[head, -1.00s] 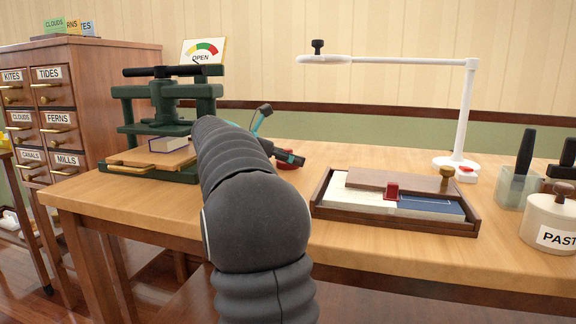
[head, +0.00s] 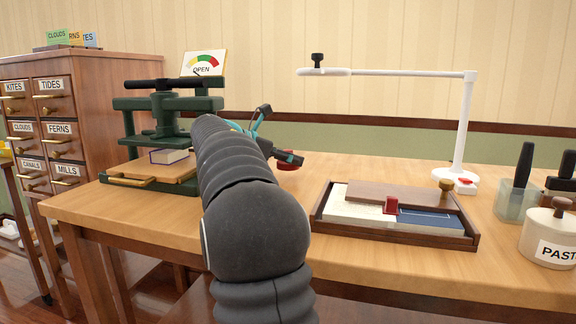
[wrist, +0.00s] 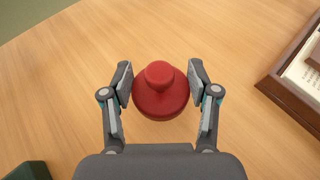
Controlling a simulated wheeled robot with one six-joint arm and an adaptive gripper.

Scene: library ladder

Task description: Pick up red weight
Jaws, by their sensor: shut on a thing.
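The red weight (wrist: 160,101) is round with a knob on top. In the wrist view it sits between the two fingers of my gripper (wrist: 160,84), which is shut on it. In the head view my gripper (head: 284,157) is behind my arm, and only part of the red weight (head: 287,166) shows beneath it. The weight appears to be just above the wooden table (head: 400,265); the exact gap is hard to tell.
A green press (head: 150,120) with a book stands left of my arm. A wooden tray (head: 330,226) with papers and a small red block lies to the right. A white lamp (head: 466,130), a paste jar (head: 550,240) and a clear holder (head: 515,200) stand farther right.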

